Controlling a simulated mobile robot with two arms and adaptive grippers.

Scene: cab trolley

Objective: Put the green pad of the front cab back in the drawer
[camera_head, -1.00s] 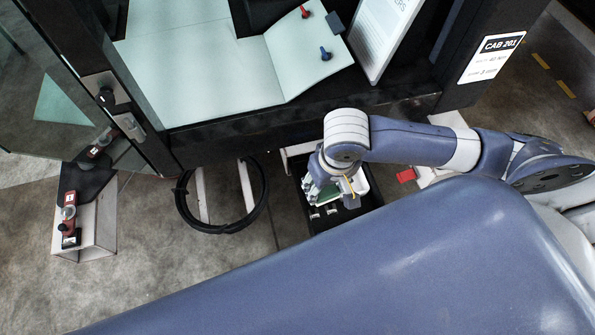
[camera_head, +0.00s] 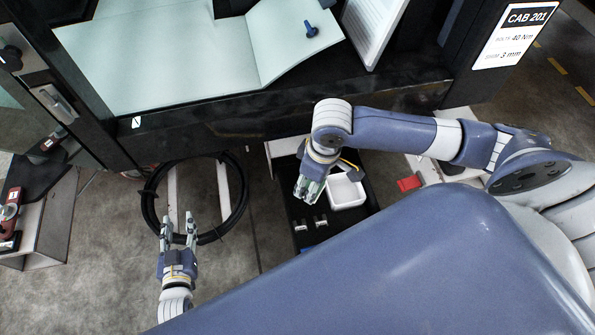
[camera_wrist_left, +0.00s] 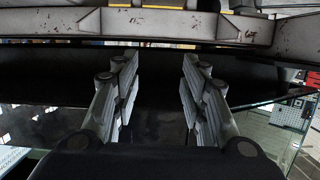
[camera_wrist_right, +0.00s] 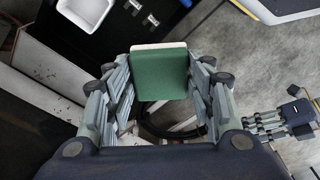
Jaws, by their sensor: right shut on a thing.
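The green pad (camera_wrist_right: 160,72), a flat block with a pale far edge, sits between the fingers of my right gripper (camera_wrist_right: 160,88), which is shut on it. In the head view my right gripper (camera_head: 308,190) hangs over the left side of the open black drawer (camera_head: 298,209); I cannot tell its height. A white tray (camera_head: 346,190) and small metal parts (camera_head: 310,223) are in the drawer. My left gripper (camera_head: 178,228) is open and empty, left of the drawer near a black cable loop. It also shows in the right wrist view (camera_wrist_right: 262,122).
The black cable loop (camera_head: 239,205) lies on the floor left of the drawer. The dark cab frame (camera_head: 220,130) spans behind. A red block (camera_head: 408,183) is right of the drawer. A stand (camera_head: 50,225) is at far left. Floor between loop and drawer is clear.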

